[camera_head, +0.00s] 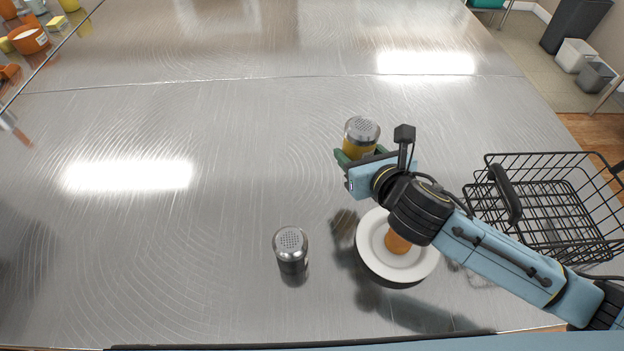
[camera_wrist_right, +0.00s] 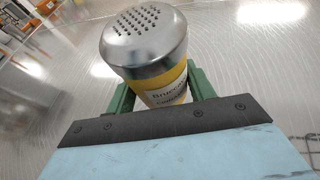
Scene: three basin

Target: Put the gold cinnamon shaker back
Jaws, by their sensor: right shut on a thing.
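The gold cinnamon shaker (camera_head: 361,131) has a yellow body and a silver perforated lid. My right gripper (camera_head: 354,157) is shut on it, right of the middle of the metal table. In the right wrist view the shaker (camera_wrist_right: 150,50) is between the green fingers of my right gripper (camera_wrist_right: 160,90), its label partly showing. Its base is hidden, so I cannot tell whether it touches the table. A second shaker (camera_head: 291,250), dark with a silver perforated lid, stands upright on the table to the lower left. My left gripper is not in view.
A white plate (camera_head: 372,262) with an orange-brown item (camera_head: 397,243) lies under my right arm. A black wire basket (camera_head: 545,160) is at the right. Orange containers (camera_head: 28,38) sit at the far left. The table's left and middle (camera_head: 200,120) are clear.

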